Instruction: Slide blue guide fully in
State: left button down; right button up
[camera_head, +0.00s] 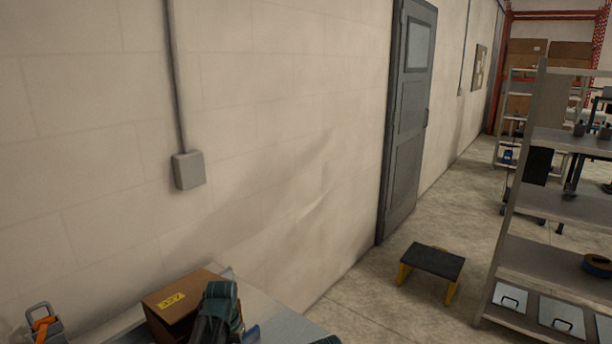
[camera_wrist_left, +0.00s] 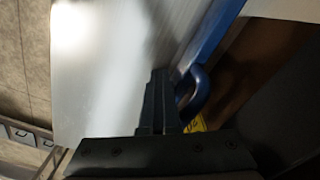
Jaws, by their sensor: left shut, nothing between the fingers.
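The blue guide (camera_wrist_left: 214,38) shows in the left wrist view as a long bar along the edge of a pale metal surface (camera_wrist_left: 105,75), with a rounded blue loop (camera_wrist_left: 197,92) at its near end. My left gripper (camera_wrist_left: 160,75) is shut and empty, with its dark fingers just left of the loop. I cannot tell whether the fingers touch it. In the head view a small blue piece (camera_head: 251,334), seemingly part of the guide, shows at the bottom edge beside my dark green arm. The left fingertips are hidden there. My right gripper is not in view.
A brown box (camera_head: 172,300) with a yellow label stands on the grey table (camera_head: 285,322) next to my arm. A grey holder with an orange item (camera_head: 43,324) is at bottom left. A step stool (camera_head: 432,262) and shelving (camera_head: 560,208) stand beyond on the floor.

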pick_arm(q)
jog(key=shift+w+a, duration=0.65)
jog(key=shift+a, duration=0.15)
jog(key=shift+w+a, duration=0.25)
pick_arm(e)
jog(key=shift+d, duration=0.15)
